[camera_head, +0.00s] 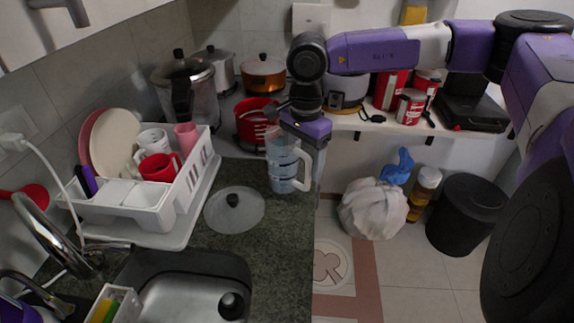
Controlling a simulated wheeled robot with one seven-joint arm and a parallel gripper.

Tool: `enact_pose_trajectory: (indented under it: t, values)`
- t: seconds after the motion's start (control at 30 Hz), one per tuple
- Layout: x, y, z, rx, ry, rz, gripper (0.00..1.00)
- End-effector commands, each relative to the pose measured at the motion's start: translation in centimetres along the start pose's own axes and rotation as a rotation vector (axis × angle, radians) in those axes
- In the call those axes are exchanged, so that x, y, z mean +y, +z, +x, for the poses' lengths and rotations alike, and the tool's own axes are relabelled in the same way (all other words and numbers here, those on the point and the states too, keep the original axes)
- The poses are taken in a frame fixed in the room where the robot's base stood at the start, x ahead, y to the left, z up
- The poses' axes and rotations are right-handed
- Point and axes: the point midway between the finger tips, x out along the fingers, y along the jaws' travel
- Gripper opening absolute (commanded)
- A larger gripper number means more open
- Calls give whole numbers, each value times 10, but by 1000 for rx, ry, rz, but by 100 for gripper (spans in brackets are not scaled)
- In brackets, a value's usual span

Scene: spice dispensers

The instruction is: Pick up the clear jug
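The clear jug (282,172) stands upright near the right edge of the dark green stone counter (262,245). It is see-through, with a pale handle on its right side. My gripper (299,146) is over the upper right part of the jug and hides some of its rim. The fingers are small and blend with the jug, so I cannot tell whether they touch it or how far apart they are.
A glass lid (234,209) lies in front of the jug. A white dish rack (138,208) with plates and mugs is at left, a sink (190,299) in front. A red pot (250,121) stands behind. Floor lies beyond the counter's right edge.

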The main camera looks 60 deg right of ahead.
Motion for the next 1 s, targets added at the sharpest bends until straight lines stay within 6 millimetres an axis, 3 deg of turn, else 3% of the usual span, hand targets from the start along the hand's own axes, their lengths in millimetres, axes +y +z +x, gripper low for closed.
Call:
enact_pose_trajectory:
  t: [0.03, 0.33, 1.0]
  values:
    - [0, 0, 0, 0, 0, 0, 58]
    - [0, 0, 0, 0, 1, 0, 0]
    - [-4, 4, -10, 1, -1, -2, 0]
